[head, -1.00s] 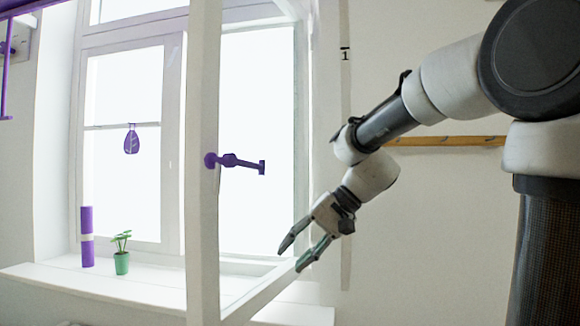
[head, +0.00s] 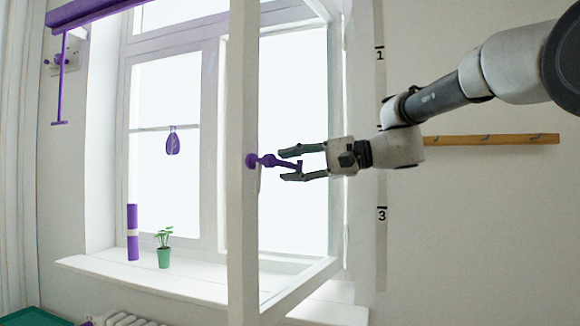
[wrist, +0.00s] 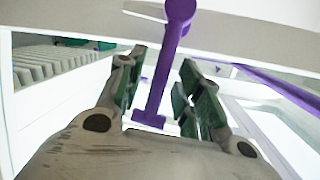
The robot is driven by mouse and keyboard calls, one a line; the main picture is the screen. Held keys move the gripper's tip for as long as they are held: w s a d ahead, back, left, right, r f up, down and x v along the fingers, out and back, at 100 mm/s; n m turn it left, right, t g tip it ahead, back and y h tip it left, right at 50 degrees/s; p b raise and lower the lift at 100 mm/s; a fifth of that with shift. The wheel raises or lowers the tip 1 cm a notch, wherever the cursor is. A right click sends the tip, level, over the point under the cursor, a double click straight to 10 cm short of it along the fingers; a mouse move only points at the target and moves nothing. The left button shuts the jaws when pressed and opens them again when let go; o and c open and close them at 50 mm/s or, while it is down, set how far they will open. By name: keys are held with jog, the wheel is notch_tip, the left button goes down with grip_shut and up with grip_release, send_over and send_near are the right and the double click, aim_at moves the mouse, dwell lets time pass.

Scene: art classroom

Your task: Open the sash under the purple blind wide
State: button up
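The sash (head: 243,215) is a white-framed window leaf, swung partly open into the room below the purple blind (head: 92,12). A purple lever handle (head: 268,160) sticks out from its free edge. My gripper (head: 290,165) is at the handle, coming from the right, with fingers apart above and below the lever. In the wrist view my gripper (wrist: 163,62) is open, and the handle (wrist: 158,85) runs between its green-padded fingers with a gap on both sides. The sash edge (wrist: 90,22) crosses just ahead of the fingertips.
A purple cylinder (head: 132,232) and a green potted plant (head: 164,255) stand on the windowsill (head: 110,270), left of the sash. A wooden hook rail (head: 490,140) is on the wall at right. A radiator (head: 125,319) is below the sill.

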jog(key=shift+w+a, duration=0.1)
jog(key=shift+a, duration=0.35)
grip_shut()
jog(key=shift+r+n+h, duration=0.3)
jog(key=shift+r+n, duration=0.1)
jog(key=shift+n, duration=0.2)
grip_release()
